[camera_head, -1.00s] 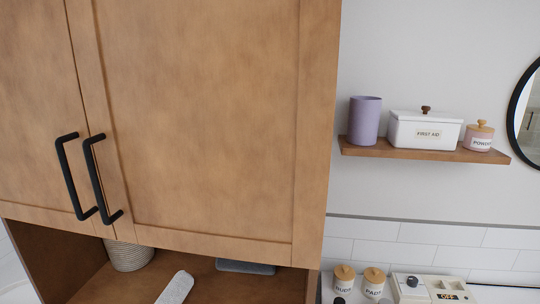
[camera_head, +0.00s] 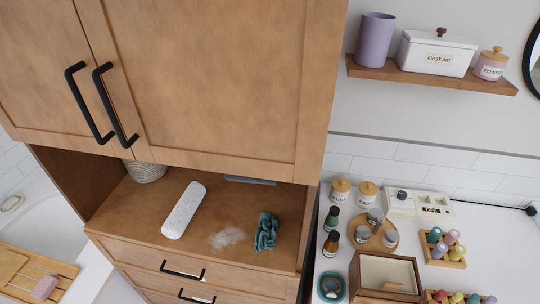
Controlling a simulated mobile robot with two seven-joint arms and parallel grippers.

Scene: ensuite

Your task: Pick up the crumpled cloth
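A crumpled teal cloth (camera_head: 266,231) lies on the open wooden shelf (camera_head: 150,215) of the cabinet, toward its right end. A pale powdery patch (camera_head: 227,237) is on the shelf just left of the cloth. A white, speckled long rounded object (camera_head: 184,210) lies further left on the same shelf. Neither of my grippers shows in the head view.
Closed upper doors (camera_head: 215,75) with black handles hang above the shelf, and drawers (camera_head: 180,268) are below it. A woven basket (camera_head: 146,171) stands at the shelf's back. Right, a white counter (camera_head: 470,230) holds bottles, jars and a wooden box (camera_head: 387,277). A bathtub (camera_head: 35,222) is at left.

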